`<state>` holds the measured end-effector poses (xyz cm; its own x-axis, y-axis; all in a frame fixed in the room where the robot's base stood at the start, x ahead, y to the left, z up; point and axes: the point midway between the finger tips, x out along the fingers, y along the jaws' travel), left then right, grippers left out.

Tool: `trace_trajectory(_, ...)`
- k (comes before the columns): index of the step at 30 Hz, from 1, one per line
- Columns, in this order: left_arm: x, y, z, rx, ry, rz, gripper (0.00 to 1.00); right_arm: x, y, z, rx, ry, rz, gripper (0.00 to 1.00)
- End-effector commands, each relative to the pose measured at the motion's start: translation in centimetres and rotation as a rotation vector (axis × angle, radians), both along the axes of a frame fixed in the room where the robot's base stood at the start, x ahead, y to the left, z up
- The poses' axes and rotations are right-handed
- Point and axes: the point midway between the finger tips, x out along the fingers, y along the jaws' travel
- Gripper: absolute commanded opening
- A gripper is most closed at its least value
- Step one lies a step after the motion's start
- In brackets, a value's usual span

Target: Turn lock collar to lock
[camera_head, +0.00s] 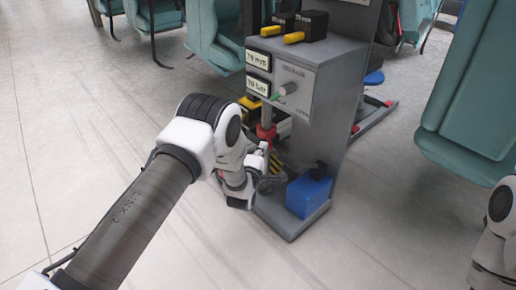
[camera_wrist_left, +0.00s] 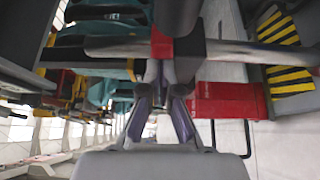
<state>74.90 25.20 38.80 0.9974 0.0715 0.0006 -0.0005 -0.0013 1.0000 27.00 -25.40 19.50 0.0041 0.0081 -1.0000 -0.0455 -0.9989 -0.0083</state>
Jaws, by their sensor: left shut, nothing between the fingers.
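A grey upright stand carries a grey box with a pale round knob (camera_head: 287,89) that has a green mark; its lettering is too small to read surely. Below it, a red collar-like part (camera_head: 266,132) sits around a vertical rod. I cannot tell for sure which is the lock collar. My left gripper (camera_head: 264,160) is low in front of the stand, beside the rod, below the red part. In the left wrist view its fingers (camera_wrist_left: 160,84) are shut and empty, close to a grey bar with a red part (camera_wrist_left: 161,44). My right gripper is out of view.
A blue box (camera_head: 308,196) stands on the stand's grey base plate (camera_head: 288,228). Yellow-handled black units (camera_head: 303,27) sit on top. Teal seats (camera_head: 470,120) stand behind and at right. A red block (camera_wrist_left: 232,100) and striped panel (camera_wrist_left: 290,58) are near. Floor at left is clear.

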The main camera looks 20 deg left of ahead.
Motion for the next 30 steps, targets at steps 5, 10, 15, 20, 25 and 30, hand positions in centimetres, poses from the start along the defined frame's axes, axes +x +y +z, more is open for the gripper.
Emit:
trace_trajectory(5, 0.4, -1.5, 0.2, 0.001, 0.0, -0.004, 0.0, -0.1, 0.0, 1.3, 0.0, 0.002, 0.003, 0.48)
trace_trajectory(10, 0.8, -2.5, 0.1, 0.0, 0.0, -0.004, 0.0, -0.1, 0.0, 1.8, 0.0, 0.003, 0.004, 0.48)
trace_trajectory(15, 1.1, -3.0, 0.0, 0.001, 0.001, -0.004, 0.0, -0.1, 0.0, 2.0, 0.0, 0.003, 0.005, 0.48)
trace_trajectory(20, 1.3, -3.3, 0.0, 0.001, -0.001, -0.007, 0.0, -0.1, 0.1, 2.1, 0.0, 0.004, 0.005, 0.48)
trace_trajectory(25, 1.3, -3.5, 0.1, 0.002, -0.003, -0.01, 0.0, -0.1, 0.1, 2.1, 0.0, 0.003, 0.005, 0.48)
trace_trajectory(30, 1.4, -3.6, 0.1, 0.002, -0.004, -0.012, 0.0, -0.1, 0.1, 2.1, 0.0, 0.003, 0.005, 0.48)
